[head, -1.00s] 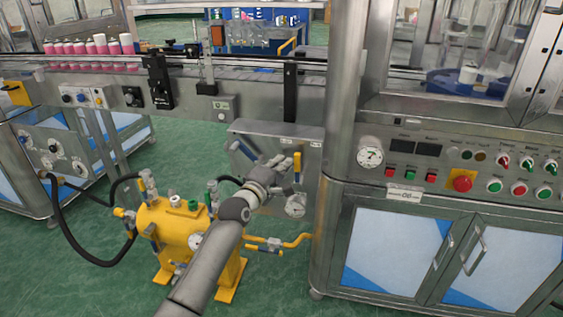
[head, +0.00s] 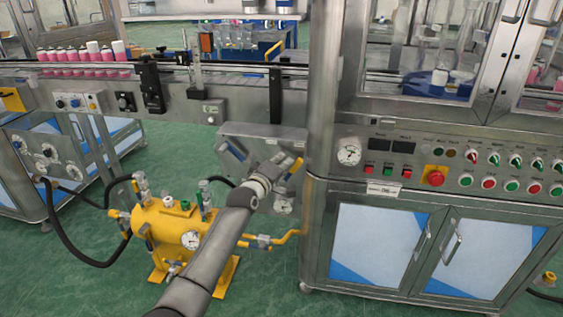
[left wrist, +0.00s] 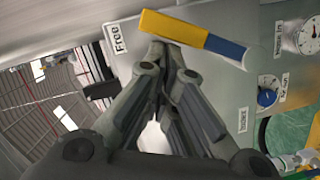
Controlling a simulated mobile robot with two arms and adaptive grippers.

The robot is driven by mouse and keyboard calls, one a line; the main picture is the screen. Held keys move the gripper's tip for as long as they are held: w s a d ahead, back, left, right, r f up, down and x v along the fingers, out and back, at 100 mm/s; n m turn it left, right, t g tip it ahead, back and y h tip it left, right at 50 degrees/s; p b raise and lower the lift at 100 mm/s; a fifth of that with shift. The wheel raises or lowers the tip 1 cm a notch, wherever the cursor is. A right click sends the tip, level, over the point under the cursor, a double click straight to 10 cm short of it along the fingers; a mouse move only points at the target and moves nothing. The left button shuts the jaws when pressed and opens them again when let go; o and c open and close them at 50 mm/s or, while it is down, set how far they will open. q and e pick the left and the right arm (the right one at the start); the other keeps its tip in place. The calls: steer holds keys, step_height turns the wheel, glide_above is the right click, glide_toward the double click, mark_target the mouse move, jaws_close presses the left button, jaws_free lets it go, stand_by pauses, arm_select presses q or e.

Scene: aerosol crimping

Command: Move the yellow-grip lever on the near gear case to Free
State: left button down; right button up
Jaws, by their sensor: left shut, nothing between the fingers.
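The near gear case (head: 240,137) is a grey metal box left of the machine cabinet. The lever (head: 293,168) on its face has a yellow grip and leans to the upper right. In the left wrist view, the lever (left wrist: 175,28) has a yellow end and a blue lower part. Its yellow end lies beside the "Free" label (left wrist: 118,38). My left gripper (head: 276,169) is shut and empty, just left of the lever. In the left wrist view its closed fingertips (left wrist: 165,52) sit against or very near the yellow grip; contact is unclear. My right gripper is not in view.
A yellow tank (head: 165,228) with gauge and hoses stands left of my arm. The machine cabinet (head: 345,185) rises close on the right. A conveyor (head: 230,68) runs behind. A blue knob (left wrist: 267,98) and gauge (left wrist: 310,38) are on the case.

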arm_select(q)
steer(key=shift+d, duration=0.1)
steer(key=shift+s, duration=0.1)
stand_by(0.5)
steer(key=v, duration=1.2)
stand_by(2.4)
